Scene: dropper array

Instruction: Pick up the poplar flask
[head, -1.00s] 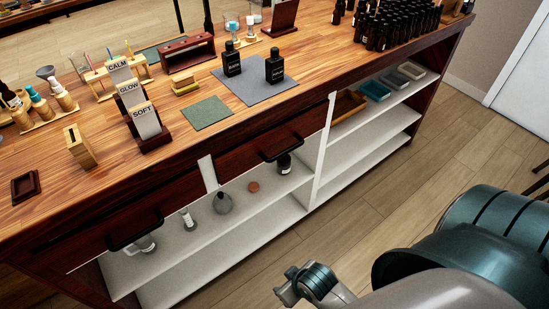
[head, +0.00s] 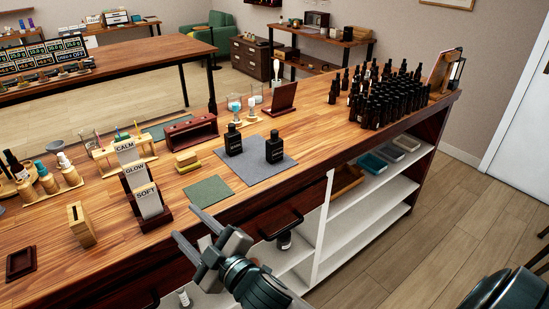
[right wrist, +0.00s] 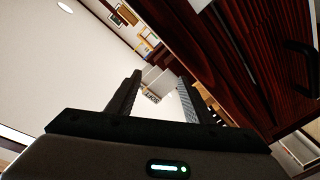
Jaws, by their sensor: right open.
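Two dark square-shouldered flasks with black caps stand upright on a grey mat (head: 255,176) on the wooden counter. One is the left flask (head: 233,141), the other the right flask (head: 274,149). Their small labels are too blurred for me to tell which is poplar. My right gripper (head: 183,224) is open and empty, in front of the counter's front edge, to the lower left of both flasks and apart from them. In the right wrist view its two fingers (right wrist: 158,98) are spread with nothing between them. My left gripper is not in view.
A green mat (head: 208,191) lies left of the grey one. The card stand (head: 148,203) with CALM, GLOW and SOFT stands further left. Several dark bottles (head: 385,100) crowd the right end. A drawer handle (head: 280,222) protrudes below the counter edge.

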